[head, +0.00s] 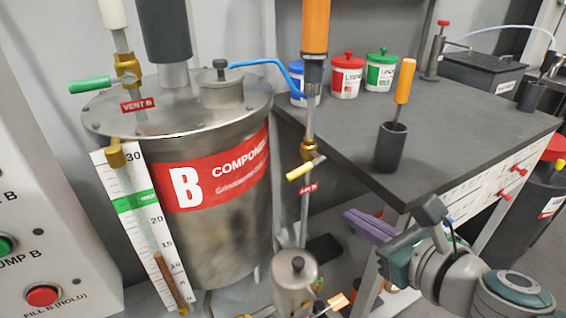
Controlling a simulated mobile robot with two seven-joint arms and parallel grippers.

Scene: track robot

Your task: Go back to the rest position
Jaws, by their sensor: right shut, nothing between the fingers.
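My right gripper (366,225) is at the lower right of the head view, in front of the workbench's near edge. Its purple fingers point left and are shut with nothing between them. My grey and teal right arm comes in from the bottom right. My left gripper is not in view.
A grey workbench (450,125) lies close behind my right gripper, bearing a black cup (390,150) with an orange-handled tool and several lidded jars. A steel tank (225,235) marked B stands left. A small metal canister (296,285) stands below, left of the gripper.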

